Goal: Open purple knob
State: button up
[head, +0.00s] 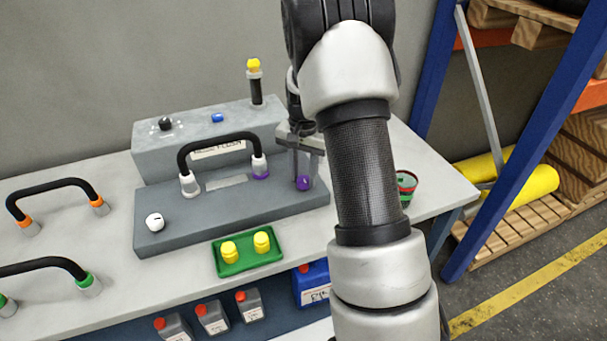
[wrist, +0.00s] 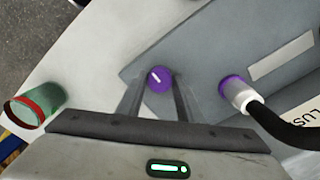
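The purple knob (wrist: 159,79) shows in the wrist view with a short white line on its top, slanted. It sits at the right end of the grey panel (head: 190,228), and in the head view the knob (head: 304,183) shows just below my gripper. My gripper (wrist: 153,82) points down over the knob, with one finger to each side of it in the wrist view. The fingers are apart. I cannot tell whether they touch the knob.
A black hose (head: 215,139) with a purple-ringed end (head: 260,168) arches over the panel beside the knob. A white knob (head: 154,221) is at the panel's left. A green tray (head: 234,268) with yellow caps lies in front. A red-rimmed green cup (head: 407,182) stands to the right.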

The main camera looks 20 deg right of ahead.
jog(key=c, duration=0.6)
jog(key=shift+o, duration=0.2)
jog(key=n, duration=0.4)
jog(key=shift+n, duration=1.9)
jog(key=o, duration=1)
jog(key=shift+o, duration=0.2)
